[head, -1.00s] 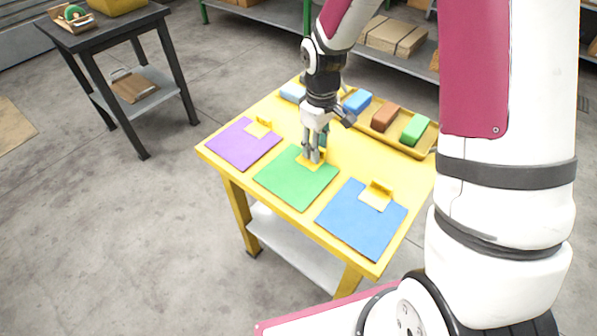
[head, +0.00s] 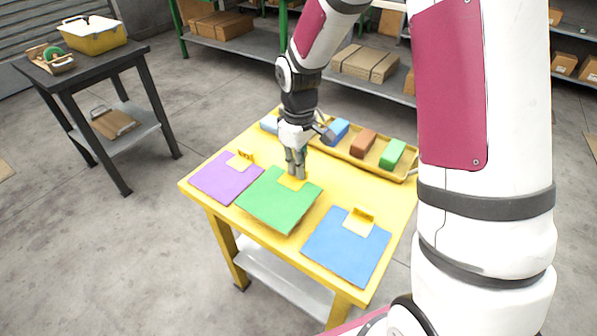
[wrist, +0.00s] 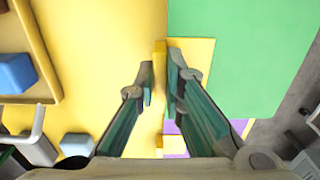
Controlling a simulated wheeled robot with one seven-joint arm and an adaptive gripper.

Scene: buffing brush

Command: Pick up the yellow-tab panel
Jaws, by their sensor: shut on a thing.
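Three flat panels with yellow tabs are at the yellow table: a purple panel (head: 222,180) at left, a green panel (head: 277,203) in the middle and a blue panel (head: 346,247) at right. My gripper (head: 295,176) points down at the back edge of the green panel. In the wrist view its fingers (wrist: 161,80) are shut on the upright part of the green panel's yellow tab (wrist: 192,58). The green panel (wrist: 228,55) is held a little above the table, over part of the purple panel (wrist: 176,142). The fingers partly hide the tab.
A yellow tray (head: 402,174) with blue, brown and green blocks lies along the table's back. A dark side table (head: 105,66) with a yellow box stands at left. Shelves with cartons (head: 366,63) stand behind. Bare tabletop (head: 335,180) lies right of my gripper.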

